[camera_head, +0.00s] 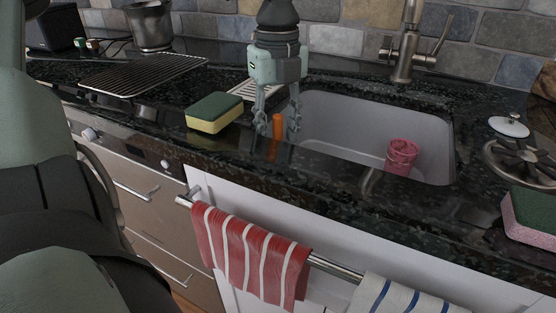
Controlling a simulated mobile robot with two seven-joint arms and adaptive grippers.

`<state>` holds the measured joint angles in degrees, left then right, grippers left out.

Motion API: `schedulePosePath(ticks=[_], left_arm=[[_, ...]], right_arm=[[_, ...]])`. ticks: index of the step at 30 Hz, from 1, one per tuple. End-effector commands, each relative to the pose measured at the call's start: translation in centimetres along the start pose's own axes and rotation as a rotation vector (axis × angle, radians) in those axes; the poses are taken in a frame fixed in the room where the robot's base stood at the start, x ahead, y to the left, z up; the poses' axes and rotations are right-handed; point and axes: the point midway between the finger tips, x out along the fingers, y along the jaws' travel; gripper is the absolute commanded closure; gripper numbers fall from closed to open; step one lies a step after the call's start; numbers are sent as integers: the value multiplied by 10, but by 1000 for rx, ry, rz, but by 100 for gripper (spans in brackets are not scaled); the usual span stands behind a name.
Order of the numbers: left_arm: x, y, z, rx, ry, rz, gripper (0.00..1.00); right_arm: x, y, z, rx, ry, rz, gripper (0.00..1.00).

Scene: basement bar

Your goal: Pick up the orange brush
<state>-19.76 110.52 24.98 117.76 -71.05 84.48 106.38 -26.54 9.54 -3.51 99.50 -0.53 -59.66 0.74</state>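The orange brush (277,125) shows as a short, narrow orange piece at the left front edge of the sink. The rest of it is hidden or too small to tell. My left gripper (277,125) points straight down over it from above. Its two fingers are apart, one on each side of the orange piece, with visible gaps. I cannot tell whether either finger touches it. My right gripper is not in view.
A green and yellow sponge (214,112) lies just left of the gripper. The white sink (345,125) holds a pink cup-like item (401,156). A faucet (405,50) stands behind it. A wire rack (143,73) lies at the left; a pink-green sponge (530,215) is at the right.

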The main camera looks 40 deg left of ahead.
Motion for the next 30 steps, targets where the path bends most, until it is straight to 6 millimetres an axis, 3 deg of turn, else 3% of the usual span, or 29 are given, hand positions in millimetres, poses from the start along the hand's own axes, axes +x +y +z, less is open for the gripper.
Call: schedulePosePath(ticks=[4, 12, 21, 30], left_arm=[[16, 0, 0, 0, 0, 2, 61], [19, 0, 0, 0, -1, -1, 61], [18, 0, 0, -1, -2, 0, 98], [18, 0, 0, -1, -2, 0, 100]], right_arm=[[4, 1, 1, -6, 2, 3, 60], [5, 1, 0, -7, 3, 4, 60], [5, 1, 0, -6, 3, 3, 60], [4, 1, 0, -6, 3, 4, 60]])
